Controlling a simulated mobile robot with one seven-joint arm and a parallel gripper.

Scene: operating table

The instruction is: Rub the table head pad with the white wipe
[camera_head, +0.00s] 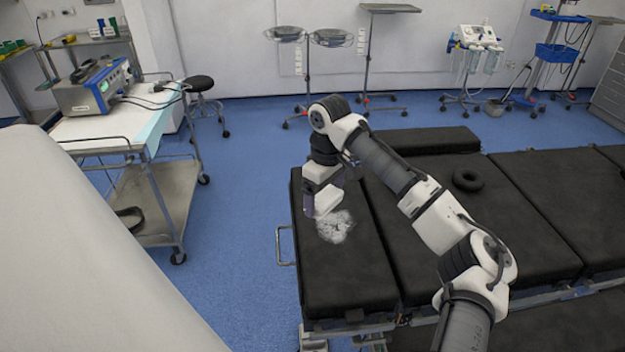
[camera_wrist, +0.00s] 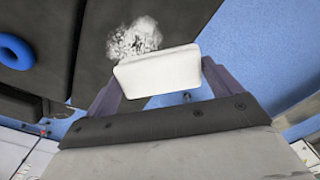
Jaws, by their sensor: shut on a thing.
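The white wipe (camera_head: 327,200) is held in my gripper (camera_head: 319,197) over the table head pad (camera_head: 343,272), the black pad at the left end of the operating table. In the wrist view the wipe (camera_wrist: 158,71) sits between the two dark fingers, and my gripper (camera_wrist: 160,82) is shut on it. A whitish speckled patch (camera_head: 336,228) lies on the pad just beside the wipe. In the wrist view the patch (camera_wrist: 134,38) shows just beyond the wipe. I cannot tell whether the wipe touches the pad.
A metal side rail (camera_head: 285,246) sticks out left of the pad. A cart (camera_head: 125,130) with a blue-grey device stands left. Blue floor lies between them.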

